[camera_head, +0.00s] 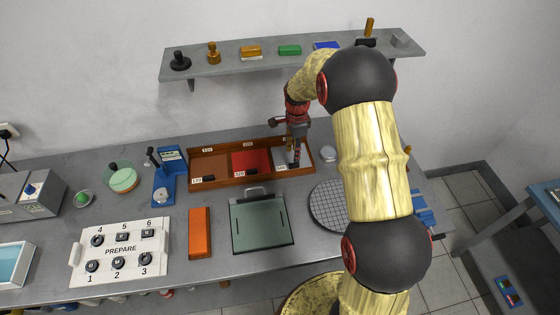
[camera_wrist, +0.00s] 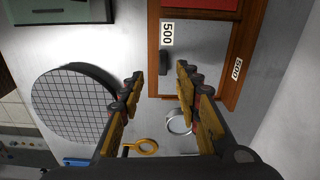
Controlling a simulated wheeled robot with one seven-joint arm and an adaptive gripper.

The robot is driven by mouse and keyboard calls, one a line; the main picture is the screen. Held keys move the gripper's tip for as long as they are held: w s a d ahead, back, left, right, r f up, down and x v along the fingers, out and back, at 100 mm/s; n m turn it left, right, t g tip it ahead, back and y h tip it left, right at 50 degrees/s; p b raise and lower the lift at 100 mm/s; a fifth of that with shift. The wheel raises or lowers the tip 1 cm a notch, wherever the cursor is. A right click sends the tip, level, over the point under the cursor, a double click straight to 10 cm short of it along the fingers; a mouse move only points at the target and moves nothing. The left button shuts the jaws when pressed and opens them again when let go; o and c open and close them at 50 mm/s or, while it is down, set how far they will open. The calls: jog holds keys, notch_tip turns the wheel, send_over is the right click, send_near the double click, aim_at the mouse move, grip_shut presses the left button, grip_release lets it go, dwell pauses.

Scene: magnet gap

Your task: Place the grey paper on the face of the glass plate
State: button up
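The grey paper (camera_head: 279,158) lies in the right compartment of the brown wooden tray, beside a red sheet. In the wrist view the grey paper (camera_wrist: 205,45) carries a small dark block (camera_wrist: 164,63) near a "500" label. What looks like the glass plate (camera_head: 262,222), a grey-green square with a handle at its back edge, lies flat on the bench in front of the tray. One corner of it shows in the wrist view (camera_wrist: 60,10). My gripper (camera_head: 294,163) points down over the right compartment. Its fingers (camera_wrist: 159,76) are apart and empty, with the dark block showing between them.
The tray's walls (camera_head: 312,158) surround the paper. A round gridded disc (camera_head: 327,205) lies right of the plate, partly behind my arm. An orange block (camera_head: 200,232) lies left of the plate. A numbered panel (camera_head: 120,252) stands further left. A shelf (camera_head: 220,67) hangs above the bench.

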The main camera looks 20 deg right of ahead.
aim_at(294, 164)
jog(key=shift+d+m, duration=0.1)
jog(key=shift+m, duration=0.2)
jog(key=shift+f, duration=0.25)
jog(key=f, duration=0.5)
jog(key=f+b, duration=0.1)
jog(key=f, duration=0.1)
jog(key=shift+w+d+f, duration=0.1)
jog(key=shift+w+f, duration=0.05)
jog(key=shift+w, duration=0.1)
jog(key=shift+c, duration=0.7)
grip_shut()
